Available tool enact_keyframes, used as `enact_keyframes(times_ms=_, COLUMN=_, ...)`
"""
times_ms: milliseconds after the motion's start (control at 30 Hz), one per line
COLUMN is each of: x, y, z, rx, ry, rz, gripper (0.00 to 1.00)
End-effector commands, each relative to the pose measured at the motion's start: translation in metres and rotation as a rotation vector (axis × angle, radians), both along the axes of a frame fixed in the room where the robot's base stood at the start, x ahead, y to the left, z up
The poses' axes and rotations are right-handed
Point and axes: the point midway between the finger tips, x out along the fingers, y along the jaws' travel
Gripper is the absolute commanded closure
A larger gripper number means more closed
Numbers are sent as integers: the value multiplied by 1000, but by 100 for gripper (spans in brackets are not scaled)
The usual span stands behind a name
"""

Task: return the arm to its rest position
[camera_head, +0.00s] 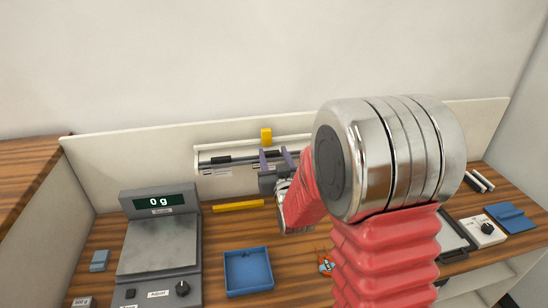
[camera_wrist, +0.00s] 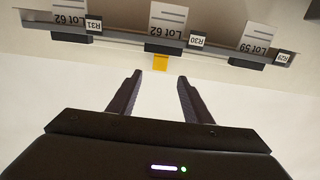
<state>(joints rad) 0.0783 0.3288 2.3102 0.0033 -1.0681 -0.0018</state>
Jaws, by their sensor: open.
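My arm, red with a large metal joint, rises across the right half of the head view. My gripper (camera_head: 277,158) is in front of the rail at the back panel. In the wrist view my gripper (camera_wrist: 157,88) shows two dark fingers spread apart with nothing between them. Ahead of the fingertips are a yellow piece (camera_wrist: 160,62) and the labelled rail (camera_wrist: 120,41). The yellow piece also shows in the head view (camera_head: 266,136), above the gripper. My arm hides part of the bench and rail.
A scale (camera_head: 160,245) reading 0 g stands at the left. A blue tray (camera_head: 248,271), a yellow bar (camera_head: 238,206) and a small orange item (camera_head: 325,265) lie on the wooden bench. A white box with a knob (camera_head: 484,230) and a blue piece (camera_head: 510,217) are at the right.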

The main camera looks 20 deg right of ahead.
Motion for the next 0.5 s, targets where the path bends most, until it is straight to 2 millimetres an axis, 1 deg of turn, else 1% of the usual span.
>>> enact_keyframes(times_ms=33, x=-4, y=0, z=0, rx=0, ry=0, rz=0, gripper=55)
enact_keyframes(times_ms=133, x=-7, y=1, z=0, rx=0, ry=0, rz=0, gripper=55)
enact_keyframes(times_ms=500, x=-7, y=1, z=-2, rx=1, ry=9, rz=0, gripper=55)
